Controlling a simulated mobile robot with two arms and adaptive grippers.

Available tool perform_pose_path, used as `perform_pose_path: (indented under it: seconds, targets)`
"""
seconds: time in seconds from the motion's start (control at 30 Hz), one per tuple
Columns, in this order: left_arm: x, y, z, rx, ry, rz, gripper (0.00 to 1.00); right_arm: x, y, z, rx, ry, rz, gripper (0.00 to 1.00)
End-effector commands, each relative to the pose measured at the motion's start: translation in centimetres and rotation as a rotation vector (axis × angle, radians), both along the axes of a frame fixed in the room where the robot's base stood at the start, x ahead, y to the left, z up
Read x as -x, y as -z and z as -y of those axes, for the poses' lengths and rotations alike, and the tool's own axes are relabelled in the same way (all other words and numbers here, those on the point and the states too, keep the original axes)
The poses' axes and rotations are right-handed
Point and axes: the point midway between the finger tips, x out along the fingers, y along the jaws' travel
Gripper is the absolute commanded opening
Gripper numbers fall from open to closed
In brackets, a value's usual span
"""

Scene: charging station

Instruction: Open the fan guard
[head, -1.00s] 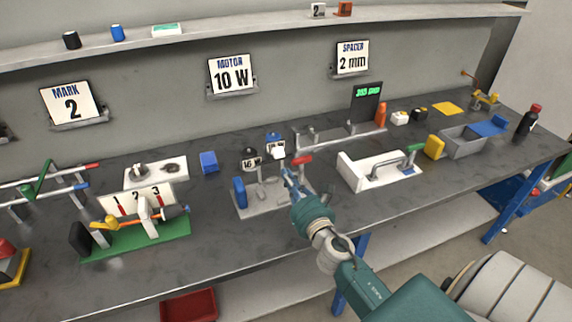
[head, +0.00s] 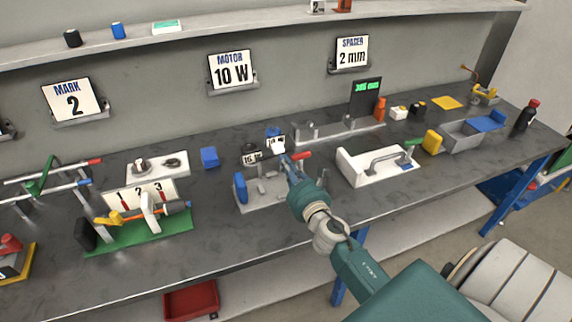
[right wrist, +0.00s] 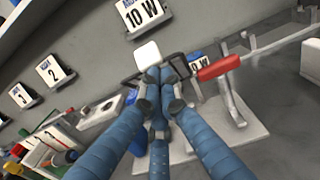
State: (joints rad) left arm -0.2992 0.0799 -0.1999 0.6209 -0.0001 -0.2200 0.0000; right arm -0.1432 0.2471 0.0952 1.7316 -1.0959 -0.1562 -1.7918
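The fan guard seems to be the dark bar frame with a white square tab (right wrist: 148,53) on a grey fixture plate (head: 250,208). The plate also carries a blue part (head: 240,187) and a red-gripped lever (right wrist: 219,68). The tab also shows in the head view (head: 278,146). My right gripper (right wrist: 161,74) is at the tab, its fingertips drawn together at the tab's lower edge and seemingly closed on it. It also shows in the head view (head: 286,162). The fingers hide part of the frame. My left gripper is not in view.
Two small motor-like blocks (head: 251,155) stand just behind the fixture. A green-based numbered fixture (head: 140,235) is to the left. A blue cube (head: 209,157) lies behind left.

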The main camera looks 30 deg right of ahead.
Motion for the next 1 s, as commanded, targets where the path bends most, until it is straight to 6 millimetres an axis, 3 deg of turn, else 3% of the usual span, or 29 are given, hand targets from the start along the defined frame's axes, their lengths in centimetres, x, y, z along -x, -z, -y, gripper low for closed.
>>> perform_pose_path:
  seconds: [0.47,1.0]
  targets:
    - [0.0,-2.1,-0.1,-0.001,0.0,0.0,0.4,-1.5,-2.4,0.3,0.002,-0.001,0.002,0.0]
    - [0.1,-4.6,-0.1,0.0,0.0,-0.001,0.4,-6.1,-5.6,1.3,0.001,0.0,0.002,0.0]
